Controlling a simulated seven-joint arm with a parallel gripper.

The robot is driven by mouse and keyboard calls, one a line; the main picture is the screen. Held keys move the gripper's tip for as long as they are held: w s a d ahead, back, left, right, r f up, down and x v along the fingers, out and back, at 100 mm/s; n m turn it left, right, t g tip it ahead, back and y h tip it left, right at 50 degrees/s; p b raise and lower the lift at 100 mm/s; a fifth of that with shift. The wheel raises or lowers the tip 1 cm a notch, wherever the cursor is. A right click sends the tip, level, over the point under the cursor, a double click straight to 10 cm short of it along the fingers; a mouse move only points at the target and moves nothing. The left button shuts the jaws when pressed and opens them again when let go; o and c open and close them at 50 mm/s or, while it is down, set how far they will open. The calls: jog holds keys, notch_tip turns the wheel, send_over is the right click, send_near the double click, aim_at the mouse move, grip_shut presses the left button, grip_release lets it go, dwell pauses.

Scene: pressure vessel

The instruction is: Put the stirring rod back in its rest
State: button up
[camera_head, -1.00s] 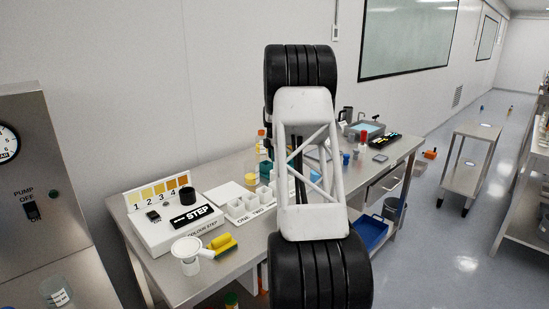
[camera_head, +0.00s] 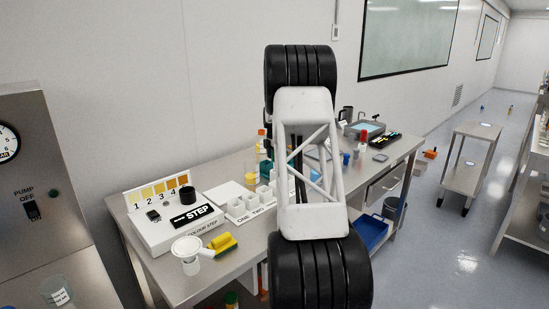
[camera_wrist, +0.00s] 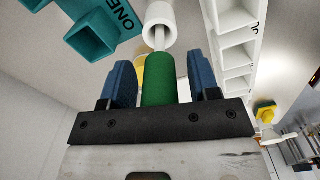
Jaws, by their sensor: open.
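In the wrist view, the stirring rod shows as a green handle (camera_wrist: 158,80) with a thin pale shaft running up to a white cylinder (camera_wrist: 161,20). The shaft end meets the cylinder's opening; I cannot tell how deep it goes or whether this cylinder is the rest. My gripper (camera_wrist: 163,84) is open, its two blue fingers on either side of the green handle with a gap on both sides. In the head view, my arm hides the gripper and the rod.
A teal block marked ONE (camera_wrist: 104,36) and a white compartmented rack (camera_wrist: 237,45) flank the cylinder. In the head view, a steel bench (camera_head: 232,259) carries a STEP box (camera_head: 160,232), a white cup (camera_head: 187,257) and a yellow sponge (camera_head: 222,242).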

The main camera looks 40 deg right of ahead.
jog(key=shift+r, duration=0.1)
notch_tip(320, 180, up, 12)
dwell(0.6)
dwell(0.7)
